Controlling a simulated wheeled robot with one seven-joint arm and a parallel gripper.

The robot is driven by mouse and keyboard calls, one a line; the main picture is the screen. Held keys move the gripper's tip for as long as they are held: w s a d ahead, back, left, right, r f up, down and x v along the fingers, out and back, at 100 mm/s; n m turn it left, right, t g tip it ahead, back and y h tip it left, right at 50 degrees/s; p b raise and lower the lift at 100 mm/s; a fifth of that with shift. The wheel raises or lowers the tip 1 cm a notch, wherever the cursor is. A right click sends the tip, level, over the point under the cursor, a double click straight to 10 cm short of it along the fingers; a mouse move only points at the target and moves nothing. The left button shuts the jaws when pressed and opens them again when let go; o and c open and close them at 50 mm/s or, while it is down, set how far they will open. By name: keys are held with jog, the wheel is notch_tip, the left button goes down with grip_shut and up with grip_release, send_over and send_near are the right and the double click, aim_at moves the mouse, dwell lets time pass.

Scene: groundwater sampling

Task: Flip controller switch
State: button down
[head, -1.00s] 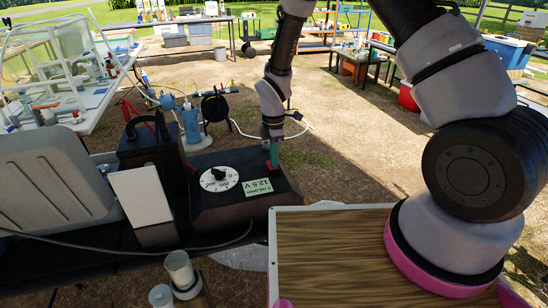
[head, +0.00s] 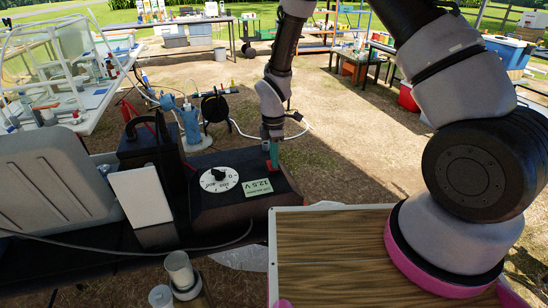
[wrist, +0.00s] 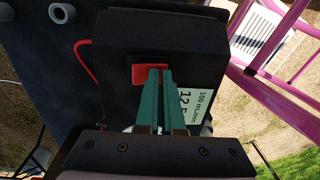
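In the head view my gripper (head: 274,163) is at the controller's far right corner, with a bit of red beside the fingertips.
A wooden-topped surface (head: 330,245) with a white rim lies at front right. A grey case (head: 50,180) and a white panel (head: 141,195) stand left. A red cable (wrist: 83,70) runs beside the box. Bare ground is open beyond.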

jog(key=shift+s+f, duration=0.55)
jog(key=shift+s, duration=0.05)
jog(key=shift+w+a+r, duration=0.15)
jog(key=shift+w, duration=0.55)
jog(key=shift+w+a+r, duration=0.1)
jog(key=shift+w+r, duration=0.1)
jog(key=shift+r, duration=0.2)
notch_tip(320, 180, up, 14)
jog(key=shift+w, duration=0.15)
jog(key=shift+d, duration=0.2)
